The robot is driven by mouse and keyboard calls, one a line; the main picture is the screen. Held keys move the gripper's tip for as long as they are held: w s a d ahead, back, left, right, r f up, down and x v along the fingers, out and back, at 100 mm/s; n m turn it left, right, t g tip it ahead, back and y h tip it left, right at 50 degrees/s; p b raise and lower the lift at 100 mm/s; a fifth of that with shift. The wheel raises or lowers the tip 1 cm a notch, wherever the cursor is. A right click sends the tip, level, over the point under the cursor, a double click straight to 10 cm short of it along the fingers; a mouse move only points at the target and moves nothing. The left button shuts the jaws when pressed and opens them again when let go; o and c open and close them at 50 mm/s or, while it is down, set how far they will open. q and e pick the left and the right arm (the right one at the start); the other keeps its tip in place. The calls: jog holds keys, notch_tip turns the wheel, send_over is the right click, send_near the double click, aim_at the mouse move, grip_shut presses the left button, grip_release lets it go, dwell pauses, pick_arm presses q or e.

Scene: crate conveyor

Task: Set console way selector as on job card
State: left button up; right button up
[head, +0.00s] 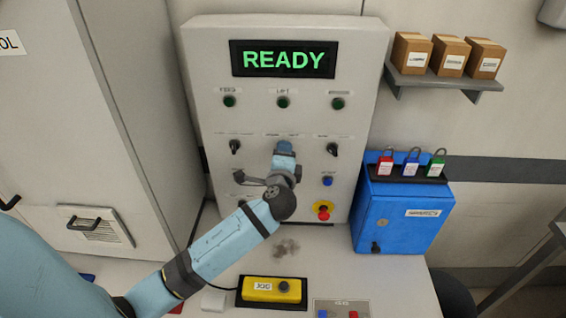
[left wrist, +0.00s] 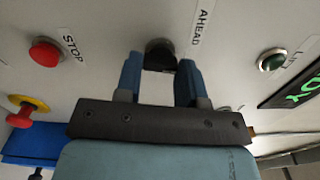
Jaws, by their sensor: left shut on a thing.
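The grey console (head: 365,75) stands upright against the wall, with a green READY display (head: 283,59). My left gripper (head: 284,150) is at the middle of its selector row and hides the knob there in the head view. In the left wrist view, the gripper (left wrist: 160,72) has its two blue fingers on either side of a black selector knob (left wrist: 160,50) and is shut on it. An AHEAD label (left wrist: 201,27) is beside the knob. Which way the knob points cannot be told. No job card is readable. My right gripper is not in view.
Other black selectors sit left (head: 235,147) and right (head: 332,149). A red STOP button (left wrist: 45,52) and a yellow-ringed emergency stop (head: 323,210) are close by. A yellow jog box (head: 258,290) lies below; a blue lock box (head: 400,220) stands right.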

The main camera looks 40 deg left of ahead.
pick_arm(q)
jog(key=n+b, duration=0.6)
jog(key=n, duration=0.4)
jog(key=shift+n, duration=0.3)
dwell(0.4)
jog(key=o, duration=0.9)
jog(key=shift+o, duration=0.2)
jog(key=shift+s, duration=0.1)
